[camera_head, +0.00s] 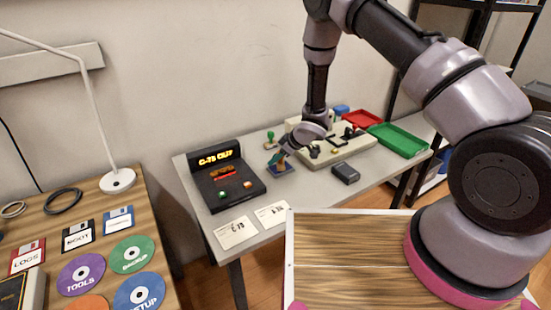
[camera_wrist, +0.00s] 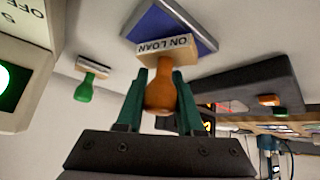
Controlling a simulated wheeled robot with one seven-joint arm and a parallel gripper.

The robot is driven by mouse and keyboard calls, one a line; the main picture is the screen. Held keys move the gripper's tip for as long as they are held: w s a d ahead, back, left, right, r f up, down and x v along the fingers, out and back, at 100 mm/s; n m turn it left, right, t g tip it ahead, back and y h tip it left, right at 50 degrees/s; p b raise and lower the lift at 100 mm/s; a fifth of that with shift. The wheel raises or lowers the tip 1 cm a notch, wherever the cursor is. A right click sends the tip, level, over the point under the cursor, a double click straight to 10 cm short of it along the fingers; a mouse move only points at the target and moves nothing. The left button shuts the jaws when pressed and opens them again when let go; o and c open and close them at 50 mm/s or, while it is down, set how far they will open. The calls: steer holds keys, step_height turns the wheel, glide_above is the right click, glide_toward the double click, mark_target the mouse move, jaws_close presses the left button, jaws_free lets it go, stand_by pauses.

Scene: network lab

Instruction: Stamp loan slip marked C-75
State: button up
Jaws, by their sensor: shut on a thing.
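My gripper (camera_head: 279,159) is shut on a stamp (camera_wrist: 160,92) with an orange-brown handle and a block lettered "ON LOAN". The stamp is at the blue ink pad (camera_wrist: 192,22), which also shows in the head view (camera_head: 285,171); I cannot tell whether they touch. Two white loan slips lie at the front edge of the grey table: a left slip (camera_head: 237,232) and a right slip (camera_head: 271,214). Their marks are too small to read surely. A black console (camera_head: 225,189) behind them has a lit sign that seems to begin "C-75".
A green-handled stamp (camera_head: 271,141) stands behind the pad and also shows in the wrist view (camera_wrist: 85,88). A beige device (camera_head: 345,151), a dark box (camera_head: 346,174), a red tray (camera_head: 362,119) and a green tray (camera_head: 399,139) stand to the right.

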stand_by(0.6)
step_height(320, 180, up, 7)
stand_by(0.7)
